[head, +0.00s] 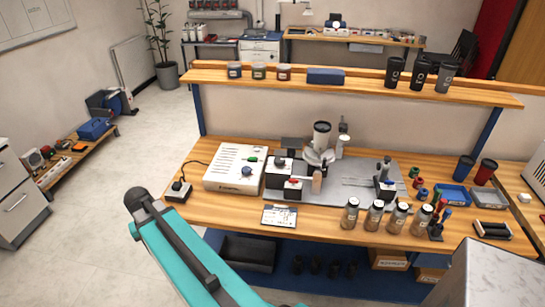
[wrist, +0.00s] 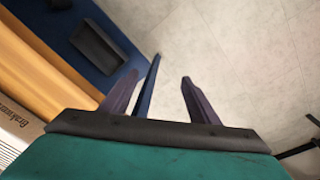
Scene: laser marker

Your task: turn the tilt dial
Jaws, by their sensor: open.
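A laser marker (head: 318,158) with a pale cylindrical head stands on the workbench, on a grey plate. I cannot tell which part is the tilt dial; a small red knob (head: 292,184) shows low on the marker's front. A white control box (head: 222,178) with a dark round knob (head: 247,171) and a green part stands left of the marker. My gripper (wrist: 160,76) is open and empty in the wrist view, its two purple-grey fingers apart. It points down past the bench edge, over the floor, away from the marker. In the head view I cannot make out its fingers.
Several jars (head: 374,216) stand along the bench's front right. A blue tray (head: 451,195) and cups are farther right. A raised shelf (head: 350,80) runs along the back. In the wrist view a dark bin (wrist: 98,45) lies on the blue lower shelf.

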